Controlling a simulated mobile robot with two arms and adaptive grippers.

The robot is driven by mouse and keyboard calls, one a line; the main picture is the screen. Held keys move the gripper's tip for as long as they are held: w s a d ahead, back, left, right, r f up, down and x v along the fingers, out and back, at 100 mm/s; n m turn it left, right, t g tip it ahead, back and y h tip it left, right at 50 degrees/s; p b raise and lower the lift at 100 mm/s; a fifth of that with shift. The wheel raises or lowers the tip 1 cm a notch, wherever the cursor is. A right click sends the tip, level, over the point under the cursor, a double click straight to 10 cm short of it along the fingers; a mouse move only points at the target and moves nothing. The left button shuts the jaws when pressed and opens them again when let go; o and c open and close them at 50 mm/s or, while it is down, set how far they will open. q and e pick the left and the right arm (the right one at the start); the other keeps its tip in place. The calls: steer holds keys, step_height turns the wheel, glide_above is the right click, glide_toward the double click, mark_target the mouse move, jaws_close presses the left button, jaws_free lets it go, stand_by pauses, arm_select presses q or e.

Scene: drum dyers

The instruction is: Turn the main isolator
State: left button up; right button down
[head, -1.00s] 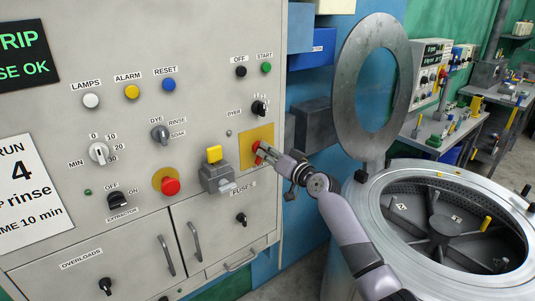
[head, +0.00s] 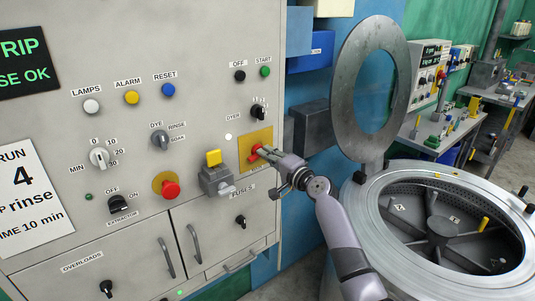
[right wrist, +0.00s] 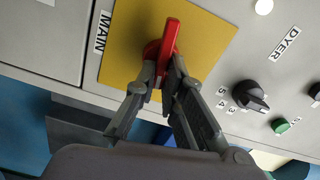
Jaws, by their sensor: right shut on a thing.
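The main isolator is a red rotary handle (head: 254,152) on a yellow plate (head: 267,134), at the right side of the grey control panel. In the right wrist view the red handle (right wrist: 171,38) stands out on the yellow plate (right wrist: 128,50), beside the label MAIN. My right gripper (head: 262,152) is at the isolator, its arm coming from the lower right. In the right wrist view its fingers (right wrist: 160,85) are closed around the near part of the handle and hide some of it. My left gripper is not in view.
A white lamp (head: 228,136) left of the plate is lit. The dyer selector (head: 258,112) sits above, and a yellow-topped grey switch box (head: 214,178) is close at the left. An open drum (head: 372,205) with a raised ring lid (head: 345,105) stands right of my arm.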

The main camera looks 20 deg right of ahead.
steer(key=shift+f+m, duration=0.1)
steer(key=shift+m, duration=0.7)
steer(key=c, duration=1.7)
jaws_free()
steer(key=shift+s+d, duration=0.1)
steer(key=v, duration=1.1)
steer(key=shift+s+p, duration=0.3)
steer(key=shift+s, duration=0.1)
